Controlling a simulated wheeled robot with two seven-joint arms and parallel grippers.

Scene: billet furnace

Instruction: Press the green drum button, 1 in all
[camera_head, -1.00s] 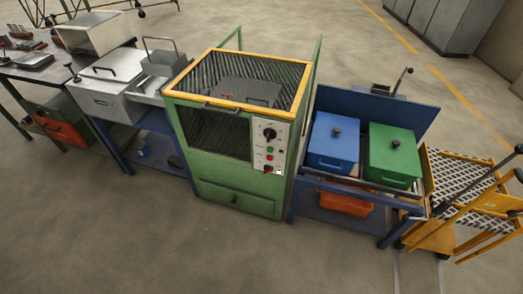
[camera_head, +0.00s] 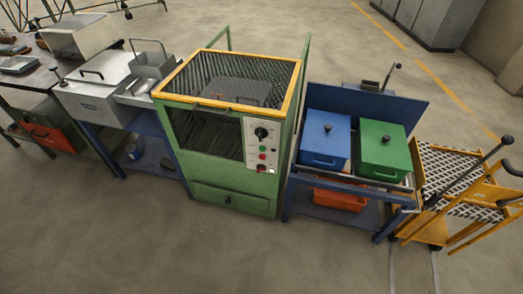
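A green machine (camera_head: 232,205) with a yellow-rimmed mesh top stands at the centre of the head view. A pale control panel (camera_head: 251,128) is on the right of its front face. The panel has a black knob (camera_head: 261,132) near its top. Below the knob are small red and green buttons; the green button (camera_head: 262,157) sits between red ones. The buttons are tiny here, and their labels cannot be read. No drum can be clearly made out behind the mesh. Neither of my grippers is in view.
To the right, a blue stand (camera_head: 375,228) holds a blue box (camera_head: 324,143) and a green box (camera_head: 382,153). A yellow cart (camera_head: 435,228) is at the far right. A grey lidded box (camera_head: 93,103) stands at left. The floor (camera_head: 230,260) in front is clear.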

